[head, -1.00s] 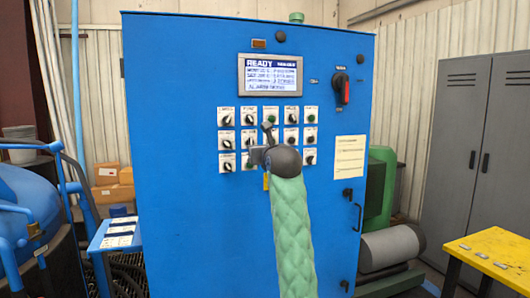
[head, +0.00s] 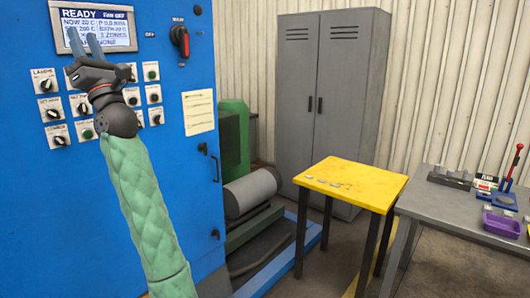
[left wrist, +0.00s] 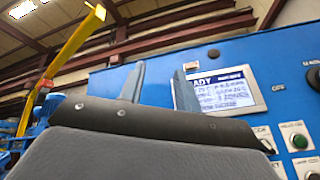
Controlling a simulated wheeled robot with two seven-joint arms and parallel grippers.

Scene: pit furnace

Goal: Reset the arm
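My left arm, in a green padded sleeve, reaches up in the head view. Its left gripper (head: 83,43) is in front of the blue control cabinet (head: 190,140), over the lower left of the display (head: 117,22). In the left wrist view the two fingers of the left gripper (left wrist: 158,82) stand apart with nothing between them. They point upward, and the display (left wrist: 232,92) is behind the right finger. Several knobs and buttons (head: 152,93) are below the display, partly hidden by the gripper and arm. My right gripper is not in view.
A red-handled main switch (head: 181,41) is on the cabinet. To the right stand a yellow table (head: 365,187) with small pieces, a grey locker (head: 325,100), and a grey workbench (head: 440,208) with a purple tray (head: 500,226). In the left wrist view a yellow crane arm (left wrist: 75,45) rises at left.

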